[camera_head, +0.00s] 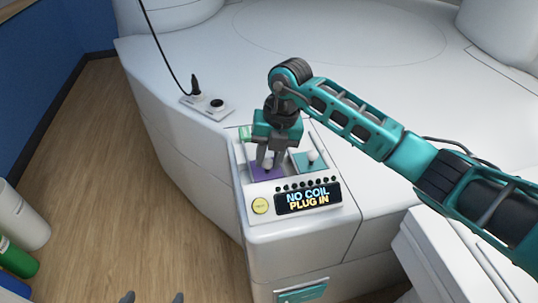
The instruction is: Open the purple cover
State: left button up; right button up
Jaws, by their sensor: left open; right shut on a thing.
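The purple cover (262,174) lies in the recessed top of the white control panel (236,192), on its left side. It looks flat and closed. My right gripper (268,161) points down over it, shut on the pale knob on the cover. The fingers and wrist hide part of the cover and the knob. Only two grey fingertips of my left gripper (152,298) show at the bottom edge of the view, wide apart and empty, far from the panel.
A teal cover (302,163) with a pale knob sits right of the purple one. In front are a yellow button (260,206) and a display (308,198) reading "NO COIL PLUG IN". A cabled plug (196,88) stands at the back left.

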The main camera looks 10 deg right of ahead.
grip_shut()
jog(key=shift+w, duration=0.15)
jog(key=w+b, duration=0.3)
jog(key=w, duration=0.2)
jog(key=shift+w+f, duration=0.1)
jog(key=shift+w, duration=0.05)
jog(key=shift+w+b, duration=0.35)
jog(key=shift+w, duration=0.3)
jog(key=o, duration=0.8)
grip_release()
